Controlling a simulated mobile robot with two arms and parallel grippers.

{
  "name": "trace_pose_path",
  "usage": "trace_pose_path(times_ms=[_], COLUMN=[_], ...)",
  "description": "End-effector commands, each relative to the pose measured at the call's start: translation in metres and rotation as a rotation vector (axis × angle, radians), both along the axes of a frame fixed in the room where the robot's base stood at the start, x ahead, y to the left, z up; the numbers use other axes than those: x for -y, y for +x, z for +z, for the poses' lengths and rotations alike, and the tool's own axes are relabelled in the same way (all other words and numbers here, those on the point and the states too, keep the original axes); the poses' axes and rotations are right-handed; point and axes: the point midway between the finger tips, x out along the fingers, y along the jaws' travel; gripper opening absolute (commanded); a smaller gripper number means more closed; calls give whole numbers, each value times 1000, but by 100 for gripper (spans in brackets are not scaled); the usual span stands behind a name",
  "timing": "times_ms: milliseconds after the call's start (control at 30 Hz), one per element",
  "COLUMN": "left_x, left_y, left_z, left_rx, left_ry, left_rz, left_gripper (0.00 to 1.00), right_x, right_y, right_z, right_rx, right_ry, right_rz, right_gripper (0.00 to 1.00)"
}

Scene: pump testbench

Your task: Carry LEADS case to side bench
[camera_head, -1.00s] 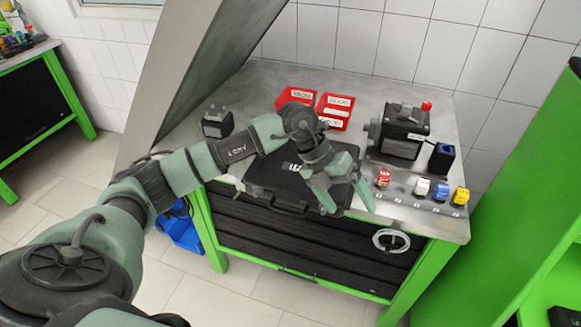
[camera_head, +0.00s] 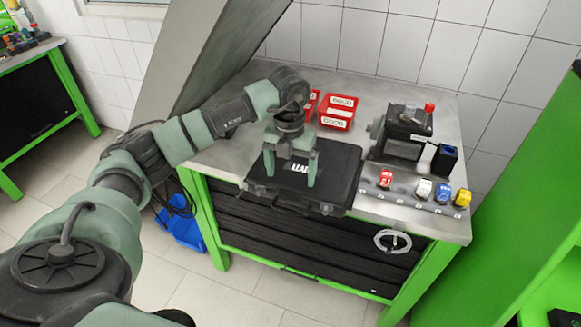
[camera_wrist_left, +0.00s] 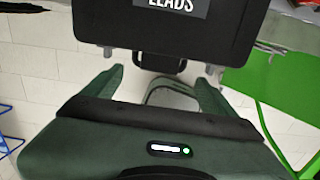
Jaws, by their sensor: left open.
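The black LEADS case (camera_head: 338,168) lies flat on the metal-topped workbench (camera_head: 385,209), near its front edge. It also shows at the top of the left wrist view (camera_wrist_left: 165,30), with its white label. Its black handle (camera_wrist_left: 160,63) is on the side facing me. My left gripper (camera_head: 290,181) is open above the near part of the case, fingers pointing down. In the left wrist view the two fingertips of the gripper (camera_wrist_left: 158,78) are spread on either side of the handle, with nothing gripped. My arm and gripper hide part of the case. My right gripper is not in view.
Red bins (camera_head: 338,112) stand behind the case. A black pump unit (camera_head: 402,135) and several coloured connectors (camera_head: 442,191) are to its right. A slanted grey panel (camera_head: 205,70) rises at left. Another green-framed bench (camera_head: 62,85) stands far left, with floor between.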

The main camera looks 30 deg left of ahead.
Motion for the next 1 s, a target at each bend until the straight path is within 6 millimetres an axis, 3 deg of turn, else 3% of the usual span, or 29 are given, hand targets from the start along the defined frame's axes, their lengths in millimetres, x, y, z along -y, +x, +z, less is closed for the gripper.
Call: trace_pose_path(times_ms=[400,833,1000], left_x=[2,1,1], left_y=[-1,0,0], left_z=[-57,-68,-67], left_rx=[-4,0,-1], left_ry=[-2,-1,-1], left_rz=[-1,-1,-1], left_gripper=[87,87,40], right_x=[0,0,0], right_y=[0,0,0], right_z=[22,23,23], right_rx=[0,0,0], right_ry=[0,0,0], right_rz=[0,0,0], right_gripper=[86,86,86])
